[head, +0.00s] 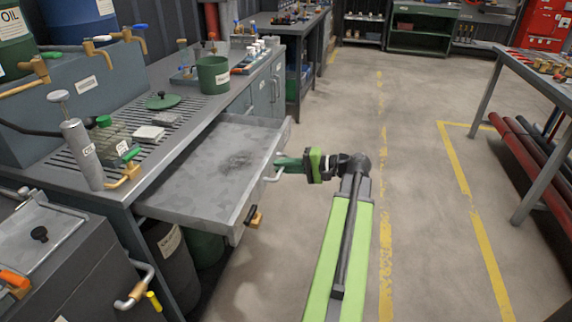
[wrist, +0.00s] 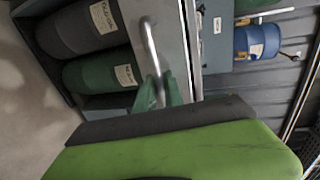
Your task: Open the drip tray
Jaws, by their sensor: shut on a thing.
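The drip tray (head: 215,165) is a shallow grey metal drawer with a dark stain inside. It stands pulled out from under the slotted bench top. Its bar handle (head: 274,174) is on the front face; the handle also shows in the wrist view (wrist: 150,45). My gripper (head: 281,166) is at the handle from the right, with its green fingers shut on the bar. In the wrist view the fingers (wrist: 160,92) close around the lower end of the handle. The far end of the grip is partly hidden by my gripper body.
Dark drums (head: 172,258) stand under the bench. A green mug (head: 212,75) and a tall grey cylinder (head: 82,153) stand on the bench. The floor right of the tray is clear up to a workbench (head: 535,75).

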